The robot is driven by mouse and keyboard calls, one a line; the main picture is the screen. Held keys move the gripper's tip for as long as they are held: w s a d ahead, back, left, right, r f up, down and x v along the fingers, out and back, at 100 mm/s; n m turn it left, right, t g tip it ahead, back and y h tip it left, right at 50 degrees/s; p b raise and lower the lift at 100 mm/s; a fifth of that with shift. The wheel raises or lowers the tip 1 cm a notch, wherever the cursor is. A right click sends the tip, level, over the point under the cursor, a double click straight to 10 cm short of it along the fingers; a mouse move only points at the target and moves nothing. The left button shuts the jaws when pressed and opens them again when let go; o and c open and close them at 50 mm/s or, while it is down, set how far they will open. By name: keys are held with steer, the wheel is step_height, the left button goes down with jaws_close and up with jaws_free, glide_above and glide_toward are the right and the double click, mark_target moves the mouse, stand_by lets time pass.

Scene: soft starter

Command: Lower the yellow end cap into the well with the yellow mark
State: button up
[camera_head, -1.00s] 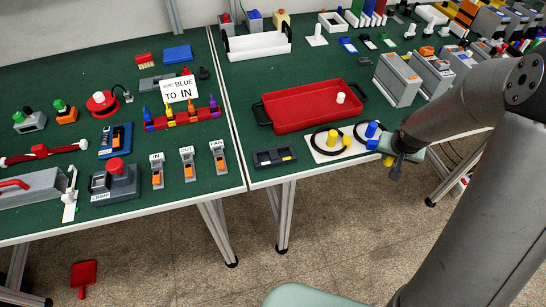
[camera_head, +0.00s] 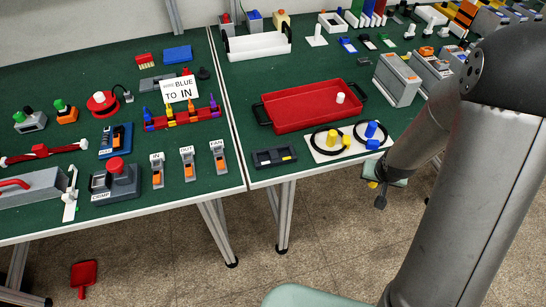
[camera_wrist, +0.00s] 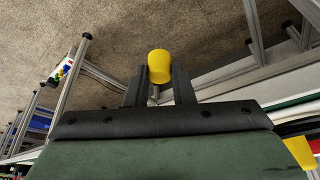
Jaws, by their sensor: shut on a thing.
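My gripper (camera_wrist: 159,85) is shut on the yellow end cap (camera_wrist: 159,67), which sits between the two dark fingertips in the wrist view. In the head view my gripper (camera_head: 380,198) hangs in front of the table's front edge, over the floor, right of the dark block. The cap is hard to make out there. A dark block with recesses (camera_head: 262,160) lies near the front edge of the right table; it bears a yellow mark (camera_head: 287,158) on its right part. The inside of its wells is too small to see. My gripper is well apart from it.
A white plate (camera_head: 318,155) with a yellow and a blue piece and black rings lies between the block and my gripper. A red tray (camera_head: 300,125) stands behind the block. Grey modules (camera_head: 398,80) stand at the right. Green table shows around the block.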

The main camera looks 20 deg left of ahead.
steer(key=s+a+r+b, duration=0.2)
steer(key=a+r, duration=0.9)
steer(key=a, duration=0.3)
steer(key=b, duration=0.4)
glide_toward(286, 152)
steer(key=shift+w+a+r, duration=0.1)
steer(key=shift+w+r, duration=0.45)
steer(key=shift+w, duration=0.1)
steer(key=shift+w, duration=0.25)
steer(key=shift+f+b, duration=0.15)
steer(key=shift+b, duration=0.2)
steer(key=shift+f+b, duration=0.5)
steer(key=shift+b, duration=0.1)
steer(key=shift+f+b, duration=2.05)
steer(key=shift+f, duration=0.15)
stand_by(0.3)
